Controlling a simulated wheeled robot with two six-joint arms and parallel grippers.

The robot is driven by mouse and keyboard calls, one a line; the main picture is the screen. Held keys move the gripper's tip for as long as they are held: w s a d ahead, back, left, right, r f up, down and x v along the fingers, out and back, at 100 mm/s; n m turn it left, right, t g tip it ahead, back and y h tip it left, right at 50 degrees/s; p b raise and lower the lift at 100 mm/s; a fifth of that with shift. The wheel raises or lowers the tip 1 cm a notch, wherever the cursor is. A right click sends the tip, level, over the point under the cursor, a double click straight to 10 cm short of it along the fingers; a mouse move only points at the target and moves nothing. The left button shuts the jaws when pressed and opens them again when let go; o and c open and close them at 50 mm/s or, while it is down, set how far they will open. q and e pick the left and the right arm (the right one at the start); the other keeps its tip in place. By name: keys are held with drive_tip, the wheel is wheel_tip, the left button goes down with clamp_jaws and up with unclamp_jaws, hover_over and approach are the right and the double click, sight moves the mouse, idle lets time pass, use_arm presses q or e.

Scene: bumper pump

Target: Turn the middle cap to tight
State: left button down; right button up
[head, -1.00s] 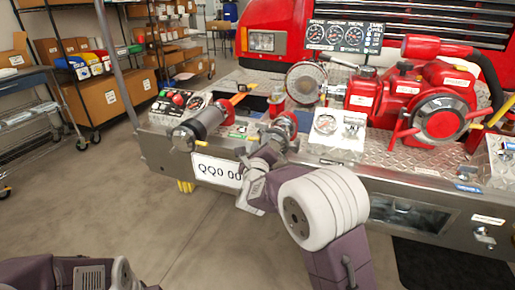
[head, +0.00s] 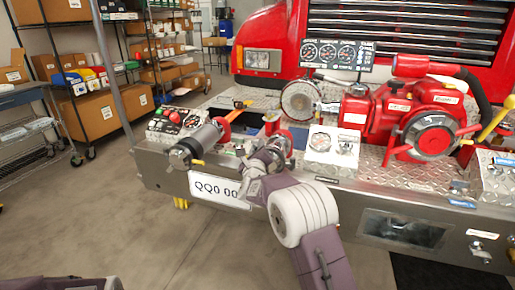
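The middle cap (head: 284,142) is a dark, round fitting with a red ring at the front edge of the bumper. I cannot tell whether the fingers are closed on the cap. My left gripper is not in view; only a bit of my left arm shows at the bottom left.
The red pump (head: 425,110) with its round front cap (head: 432,137) stands on the right. A small gauge panel (head: 332,147) sits close to the right of the middle cap. The licence plate (head: 217,188) is below. The floor (head: 130,220) at left is clear.

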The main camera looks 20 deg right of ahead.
clamp_jaws()
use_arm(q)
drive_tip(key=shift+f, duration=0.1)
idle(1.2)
